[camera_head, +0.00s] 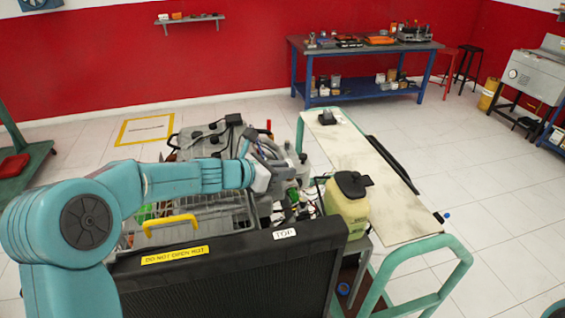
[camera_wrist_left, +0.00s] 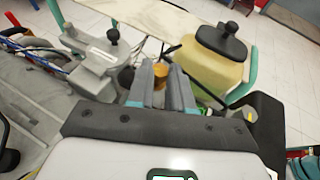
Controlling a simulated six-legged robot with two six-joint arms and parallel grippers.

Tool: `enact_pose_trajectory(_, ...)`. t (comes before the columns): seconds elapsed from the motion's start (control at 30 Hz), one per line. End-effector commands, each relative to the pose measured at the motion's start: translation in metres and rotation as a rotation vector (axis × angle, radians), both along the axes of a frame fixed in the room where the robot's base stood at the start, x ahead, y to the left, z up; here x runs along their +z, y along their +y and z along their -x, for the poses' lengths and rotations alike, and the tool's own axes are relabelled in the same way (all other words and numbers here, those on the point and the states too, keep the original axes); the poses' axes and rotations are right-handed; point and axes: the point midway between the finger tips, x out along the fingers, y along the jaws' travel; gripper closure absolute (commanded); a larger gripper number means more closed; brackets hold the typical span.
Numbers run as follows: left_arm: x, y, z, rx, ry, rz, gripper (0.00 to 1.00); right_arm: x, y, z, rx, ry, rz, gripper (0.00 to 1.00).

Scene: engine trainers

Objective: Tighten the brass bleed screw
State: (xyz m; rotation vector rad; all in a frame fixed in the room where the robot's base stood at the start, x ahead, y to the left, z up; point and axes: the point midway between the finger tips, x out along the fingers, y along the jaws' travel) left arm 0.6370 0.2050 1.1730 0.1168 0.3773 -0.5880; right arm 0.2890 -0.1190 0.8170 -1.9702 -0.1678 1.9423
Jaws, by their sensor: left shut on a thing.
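The brass bleed screw (camera_wrist_left: 160,72) shows in the left wrist view as a small brass-coloured piece between the fingertips of my left gripper (camera_wrist_left: 162,84). The fingers are closed on its sides and hide part of it. In the head view my left gripper (camera_head: 284,178) reaches in over the engine trainer (camera_head: 205,205), just left of the yellowish tank. The screw cannot be made out there behind the gripper and engine parts. My right gripper is not in view.
The tank (camera_head: 348,208) with a black cap stands close to the right of my gripper. The black radiator (camera_head: 230,275) stands in front. A pale board-topped cart (camera_head: 375,180) is to the right. A blue workbench (camera_head: 365,60) stands at the back wall.

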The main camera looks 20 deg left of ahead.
Motion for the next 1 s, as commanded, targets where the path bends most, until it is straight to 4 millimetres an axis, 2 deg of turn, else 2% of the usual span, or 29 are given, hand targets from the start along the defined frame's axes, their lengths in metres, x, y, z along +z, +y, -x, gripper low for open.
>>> enact_pose_trajectory(0.03, 0.002, 0.000, -0.001, -0.035, 0.008, 0.000, 1.00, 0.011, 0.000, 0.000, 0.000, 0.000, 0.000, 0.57)
enact_pose_trajectory(0.1, 0.000, 0.001, -0.001, -0.086, 0.007, 0.000, 1.00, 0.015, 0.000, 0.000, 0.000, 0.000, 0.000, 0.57)
enact_pose_trajectory(0.5, -0.005, 0.003, -0.004, -0.328, 0.007, 0.000, 1.00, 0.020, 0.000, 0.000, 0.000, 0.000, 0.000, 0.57)
enact_pose_trajectory(1.0, -0.005, 0.003, -0.005, -0.404, 0.008, -0.001, 1.00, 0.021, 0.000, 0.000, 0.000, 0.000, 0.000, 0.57)
